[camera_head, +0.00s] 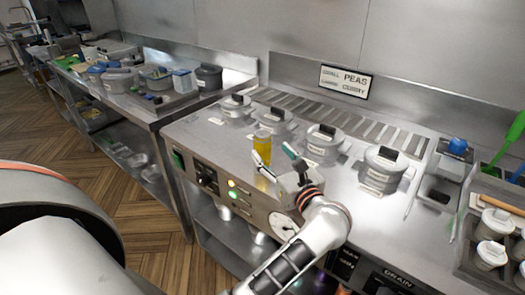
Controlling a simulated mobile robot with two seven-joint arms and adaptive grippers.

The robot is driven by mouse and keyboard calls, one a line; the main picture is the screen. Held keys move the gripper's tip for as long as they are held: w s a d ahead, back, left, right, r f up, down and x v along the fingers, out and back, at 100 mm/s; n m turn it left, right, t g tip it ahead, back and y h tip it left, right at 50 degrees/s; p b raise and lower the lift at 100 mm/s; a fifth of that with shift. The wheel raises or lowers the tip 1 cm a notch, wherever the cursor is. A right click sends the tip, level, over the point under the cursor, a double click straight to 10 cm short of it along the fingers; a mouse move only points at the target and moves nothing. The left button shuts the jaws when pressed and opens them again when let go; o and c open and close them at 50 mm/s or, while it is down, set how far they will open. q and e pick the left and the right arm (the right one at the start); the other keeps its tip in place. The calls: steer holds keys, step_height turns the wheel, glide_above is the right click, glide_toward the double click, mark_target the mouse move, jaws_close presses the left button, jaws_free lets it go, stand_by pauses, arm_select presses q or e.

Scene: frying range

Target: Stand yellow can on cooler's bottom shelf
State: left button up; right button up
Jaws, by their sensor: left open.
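The yellow can (262,146) stands upright on the steel counter (225,150), near its front edge. My left gripper (272,153) is open, just in front of and to the right of the can. Its fingers point toward the can, with one fingertip overlapping the can's lower part in the picture. I cannot tell whether they touch. My right gripper is not in view. I cannot make out a cooler.
Lidded grey pots (323,145) stand in a row behind and right of the can. White cups (492,252) sit at the right. Knobs and a gauge (284,226) line the counter front. The wooden floor (135,190) is clear at left.

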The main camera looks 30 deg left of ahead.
mark_target(266, 148)
arm_select(q)
steer(key=x, duration=0.6)
steer(key=shift+s+a, duration=0.1)
steer(key=shift+s, duration=0.15)
steer(key=shift+r, duration=0.1)
steer(key=shift+c, duration=0.5)
steer(key=c, duration=1.5)
steer(key=shift+o, duration=0.2)
